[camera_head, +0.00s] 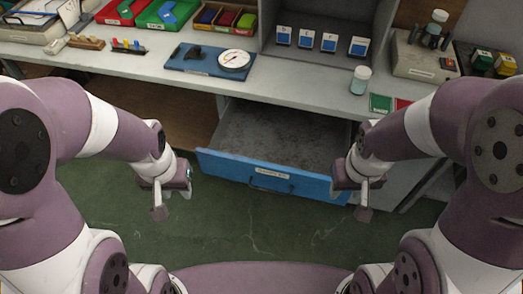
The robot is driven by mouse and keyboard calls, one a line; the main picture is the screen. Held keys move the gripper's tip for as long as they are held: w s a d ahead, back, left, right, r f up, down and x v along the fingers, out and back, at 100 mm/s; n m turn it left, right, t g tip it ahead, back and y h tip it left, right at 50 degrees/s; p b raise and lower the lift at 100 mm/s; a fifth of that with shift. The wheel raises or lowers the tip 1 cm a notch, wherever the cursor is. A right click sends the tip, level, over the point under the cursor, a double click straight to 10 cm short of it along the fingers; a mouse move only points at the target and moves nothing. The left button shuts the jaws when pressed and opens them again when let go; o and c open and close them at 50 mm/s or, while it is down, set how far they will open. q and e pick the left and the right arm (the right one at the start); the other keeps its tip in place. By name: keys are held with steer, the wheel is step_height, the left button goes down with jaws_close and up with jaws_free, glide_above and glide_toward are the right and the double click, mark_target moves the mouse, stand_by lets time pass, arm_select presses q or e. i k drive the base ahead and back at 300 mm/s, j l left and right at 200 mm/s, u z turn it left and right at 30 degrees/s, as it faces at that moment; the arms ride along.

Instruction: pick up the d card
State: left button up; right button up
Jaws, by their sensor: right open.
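Several small white and blue cards stand upright in a row inside the grey open-fronted cubby (318,62) at the back of the bench. They are a leftmost card (283,36), a second card (306,39), a third card (329,42) and a rightmost card (358,47). Their letters are too small to read, so I cannot tell which is the d card. My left gripper (172,198) hangs in front of the bench, left of the drawer, and I see nothing in it; its jaw opening is unclear. My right gripper (354,200) is open and empty near the drawer's right end. Both are well away from the cards.
A blue-fronted drawer (265,174) is pulled out below the bench, between my grippers. A white-capped jar (360,80) stands in front of the rightmost card, with a green card (380,103) to its right. A blue board with a dial (208,61) lies left of the cubby.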

mark_target(283, 33)
steer(key=i+z, duration=0.3)
steer(key=z, duration=0.2)
steer(key=i+z, duration=0.3)
steer(key=z, duration=0.15)
steer(key=i+j+z, duration=0.2)
steer(key=z, duration=0.3)
steer(key=i+j, duration=0.05)
